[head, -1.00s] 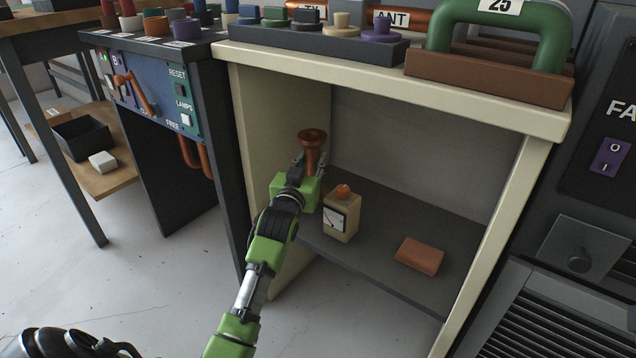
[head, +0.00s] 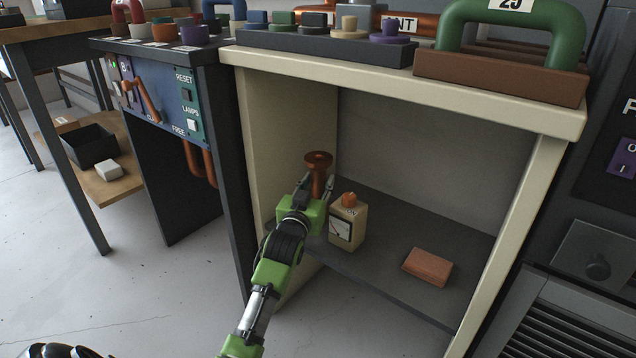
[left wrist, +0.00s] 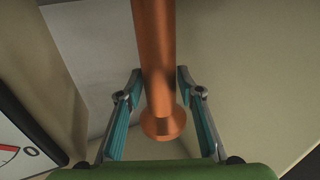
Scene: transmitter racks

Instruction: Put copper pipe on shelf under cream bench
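The copper pipe (head: 319,172), with a flared top end, stands upright inside the cream bench (head: 400,88), near its left side wall. My left gripper (head: 317,186) has one finger on each side of the pipe. In the left wrist view the pipe (left wrist: 155,55) lies between the two fingertips (left wrist: 160,78), which appear to touch it. The pipe's lower end is hidden by the gripper in the head view, so I cannot tell whether it rests on the dark shelf (head: 390,258). My right gripper is out of view.
A cream meter box (head: 347,228) with an orange knob stands on the shelf just right of my gripper. A copper-coloured block (head: 427,267) lies farther right, with bare shelf between them. The bench's right leg (head: 500,245) bounds the opening.

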